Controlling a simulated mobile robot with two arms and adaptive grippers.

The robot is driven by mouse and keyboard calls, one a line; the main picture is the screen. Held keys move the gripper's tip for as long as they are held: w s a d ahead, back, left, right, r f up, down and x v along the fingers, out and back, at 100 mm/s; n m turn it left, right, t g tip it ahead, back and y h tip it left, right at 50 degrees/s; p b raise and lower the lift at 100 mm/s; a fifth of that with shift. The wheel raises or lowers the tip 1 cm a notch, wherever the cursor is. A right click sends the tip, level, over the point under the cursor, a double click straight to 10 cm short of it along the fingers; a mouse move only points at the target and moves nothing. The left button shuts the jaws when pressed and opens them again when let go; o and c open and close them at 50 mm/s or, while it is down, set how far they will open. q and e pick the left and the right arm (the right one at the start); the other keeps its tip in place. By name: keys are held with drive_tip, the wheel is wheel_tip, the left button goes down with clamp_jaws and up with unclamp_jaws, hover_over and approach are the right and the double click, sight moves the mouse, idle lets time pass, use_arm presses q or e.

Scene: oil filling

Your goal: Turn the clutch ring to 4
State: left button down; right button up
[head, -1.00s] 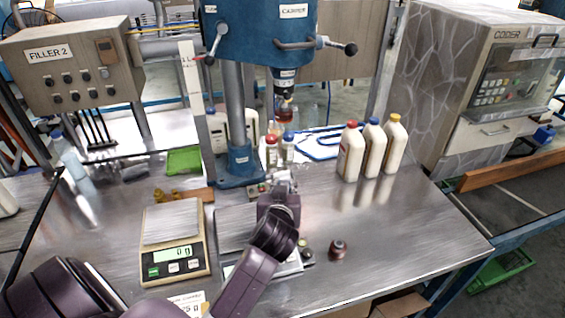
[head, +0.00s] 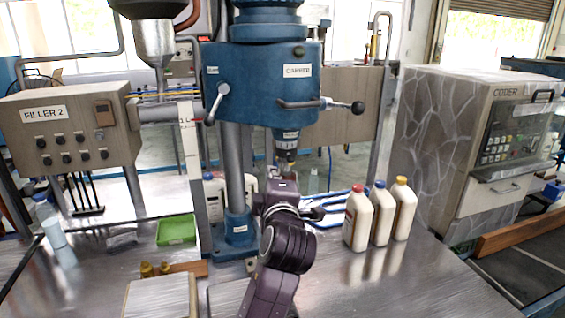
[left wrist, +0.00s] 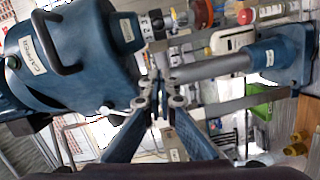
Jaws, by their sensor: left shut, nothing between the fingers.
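The blue capper (head: 262,75) stands at the back of the bench. Under its head is a spindle with a light-and-dark banded ring (head: 286,136), which I take as the clutch ring. The ring also shows at the top of the left wrist view (left wrist: 152,24), with marks too small to read. My left gripper (head: 284,172) is raised just below the spindle in the head view. In the left wrist view its fingertips (left wrist: 160,98) are together and empty, apart from the ring. The gripper partly hides what is under the spindle. My right gripper is out of view.
White bottles with red, blue and yellow caps (head: 380,217) stand right of the capper. A green tray (head: 176,230) and a scale (head: 160,298) are on the left. The capper's lever (head: 320,104) projects right above the spindle. The coder (head: 470,150) stands far right.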

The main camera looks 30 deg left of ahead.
sight(287, 152)
use_arm(q)
drive_tip(key=w+a+f+p, duration=0.1)
drive_tip(key=w+a+p, duration=0.2)
drive_tip(key=w, duration=0.6)
drive_tip(key=shift+w+p, duration=0.15)
drive_tip(key=shift+p, duration=0.75)
drive_tip(key=shift+f, duration=0.1)
